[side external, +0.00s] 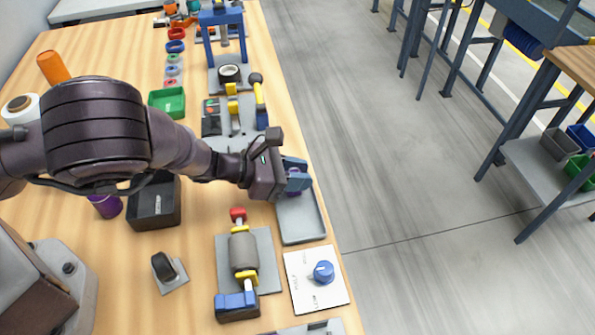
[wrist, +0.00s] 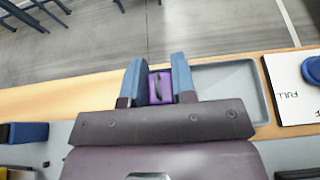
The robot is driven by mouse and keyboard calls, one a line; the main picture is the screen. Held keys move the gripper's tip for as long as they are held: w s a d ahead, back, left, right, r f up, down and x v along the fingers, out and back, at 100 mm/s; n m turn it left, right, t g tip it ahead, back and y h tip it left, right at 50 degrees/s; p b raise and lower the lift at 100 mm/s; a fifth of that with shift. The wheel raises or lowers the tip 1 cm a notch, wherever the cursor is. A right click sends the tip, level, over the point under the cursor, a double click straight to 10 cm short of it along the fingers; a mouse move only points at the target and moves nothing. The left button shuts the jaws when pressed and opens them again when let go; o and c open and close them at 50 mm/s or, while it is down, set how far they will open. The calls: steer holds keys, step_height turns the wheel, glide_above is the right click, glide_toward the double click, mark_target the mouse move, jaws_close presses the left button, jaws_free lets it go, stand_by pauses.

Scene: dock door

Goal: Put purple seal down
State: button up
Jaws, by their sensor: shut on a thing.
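My gripper (wrist: 159,85) is shut on the purple seal (wrist: 160,86), which sits between the two blue fingers in the wrist view. In the side external view the purple seal (side external: 294,181) shows partly between the fingers, mostly hidden by my gripper (side external: 296,175). They are at the back end of a shallow grey tray (side external: 301,238) near the table's right edge. The tray also shows in the wrist view (wrist: 262,99), just right of the fingers. I cannot tell whether the seal touches the tray or table.
A white card with a blue knob (side external: 324,271) lies in front of the tray. A grey plate with a roller and clamp (side external: 243,250) is to its left. A black bin (side external: 153,203) stands farther left. Beyond the wooden table edge is open floor (side external: 400,180).

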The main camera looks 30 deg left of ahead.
steer(key=shift+f, duration=0.1)
steer(key=o, duration=0.9)
steer(key=v, duration=1.2)
